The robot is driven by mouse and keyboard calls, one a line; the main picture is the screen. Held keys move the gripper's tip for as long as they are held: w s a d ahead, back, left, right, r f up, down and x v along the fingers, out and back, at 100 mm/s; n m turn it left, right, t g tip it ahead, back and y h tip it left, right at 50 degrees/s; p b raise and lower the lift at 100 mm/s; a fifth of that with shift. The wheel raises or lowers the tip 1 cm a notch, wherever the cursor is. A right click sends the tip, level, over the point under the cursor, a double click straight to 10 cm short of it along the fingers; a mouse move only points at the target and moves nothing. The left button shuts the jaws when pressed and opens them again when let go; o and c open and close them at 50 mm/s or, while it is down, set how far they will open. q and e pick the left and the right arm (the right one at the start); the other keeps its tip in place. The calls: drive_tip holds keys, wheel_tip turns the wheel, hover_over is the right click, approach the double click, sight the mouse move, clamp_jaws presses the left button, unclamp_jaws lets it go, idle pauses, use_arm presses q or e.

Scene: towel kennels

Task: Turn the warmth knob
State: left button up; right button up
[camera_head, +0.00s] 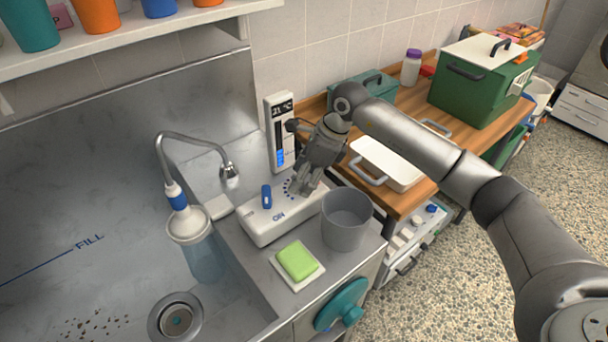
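A white control box (262,229) stands on the steel counter beside the sink. It carries a blue lever (266,197), the word ON and an arc of blue dots. My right gripper (298,186) points down at the box, with its fingertips at the dotted arc. A knob at that spot is hidden behind the fingers, and I cannot tell whether they touch or grip it. A white wall display (282,107) behind the box reads 21 °C, with a blue bar low in its column. My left gripper is not in view.
A grey cup (346,220) stands close to the right of the box. A green sponge (297,260) lies in front. A curved faucet (197,142) and a clear bottle (203,252) are at left. A white-lidded tray (388,164) sits right, under my arm.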

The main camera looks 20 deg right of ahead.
drive_tip(key=c, duration=0.6)
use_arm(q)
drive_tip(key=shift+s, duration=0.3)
use_arm(e)
drive_tip(key=shift+o, duration=0.2)
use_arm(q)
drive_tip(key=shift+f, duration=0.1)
use_arm(e)
drive_tip(key=shift+f+m+t+h+b, duration=0.1)
drive_tip(key=shift+m+t+h+b, duration=0.3)
drive_tip(key=shift+m+b, duration=0.95)
drive_tip(key=m+t+h+b, duration=0.1)
drive_tip(key=m+b, duration=0.1)
drive_tip(key=m, duration=0.2)
drive_tip(key=shift+s+a, duration=0.1)
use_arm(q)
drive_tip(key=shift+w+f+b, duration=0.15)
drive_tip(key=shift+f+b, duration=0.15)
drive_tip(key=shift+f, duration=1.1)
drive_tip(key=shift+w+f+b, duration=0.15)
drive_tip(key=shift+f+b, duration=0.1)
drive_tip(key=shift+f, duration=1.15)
use_arm(e)
drive_tip(key=shift+m, duration=0.65)
drive_tip(key=shift+h, duration=0.3)
